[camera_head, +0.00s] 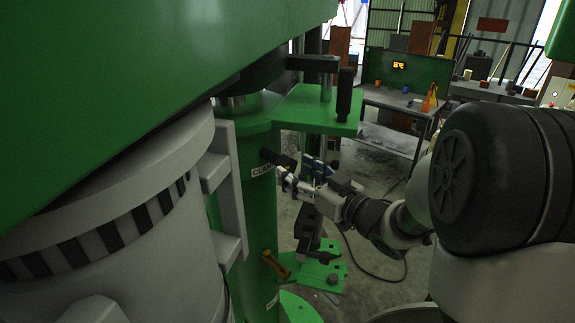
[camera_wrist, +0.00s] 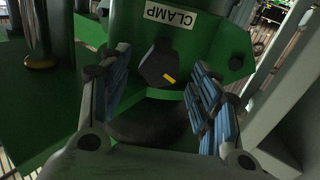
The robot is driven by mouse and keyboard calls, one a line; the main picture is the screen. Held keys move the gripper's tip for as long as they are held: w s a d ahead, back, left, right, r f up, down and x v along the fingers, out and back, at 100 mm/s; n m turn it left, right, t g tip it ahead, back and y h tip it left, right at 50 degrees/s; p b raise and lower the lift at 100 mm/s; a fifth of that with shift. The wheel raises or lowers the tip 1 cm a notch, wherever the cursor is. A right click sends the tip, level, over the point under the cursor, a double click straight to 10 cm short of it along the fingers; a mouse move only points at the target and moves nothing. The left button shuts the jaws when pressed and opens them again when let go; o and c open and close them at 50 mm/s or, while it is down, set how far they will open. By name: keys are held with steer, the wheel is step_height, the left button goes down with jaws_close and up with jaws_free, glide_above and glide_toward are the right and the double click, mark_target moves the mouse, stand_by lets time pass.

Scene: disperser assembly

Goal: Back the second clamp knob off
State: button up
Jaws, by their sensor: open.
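A dark faceted clamp knob (camera_wrist: 158,64) with a yellow mark faces the wrist camera, below a white CLAMP label (camera_wrist: 170,14) on green metal. My gripper (camera_wrist: 156,80) is open, with its blue-padded fingers to the left and right of this knob. No finger clearly touches it. In the head view, my gripper (camera_head: 298,180) reaches from the right to the green column (camera_head: 257,205). The dark knob (camera_head: 272,157) there sticks out above a partly hidden label (camera_head: 262,170). A brownish handle (camera_head: 275,265) sits lower on the column. I cannot tell which of them counts as second.
A green bracket (camera_head: 305,110) with a dark upright handle (camera_head: 344,95) juts out above my gripper. A grey ribbed housing (camera_head: 110,215) fills the left. A workbench (camera_head: 400,100) stands behind, with open floor before it. A pale post (camera_wrist: 290,85) rises at the wrist view's right.

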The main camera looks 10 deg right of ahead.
mark_target(291, 168)
steer(key=shift+x, duration=2.05)
steer(key=shift+c, duration=0.2)
steer(key=c, duration=0.9)
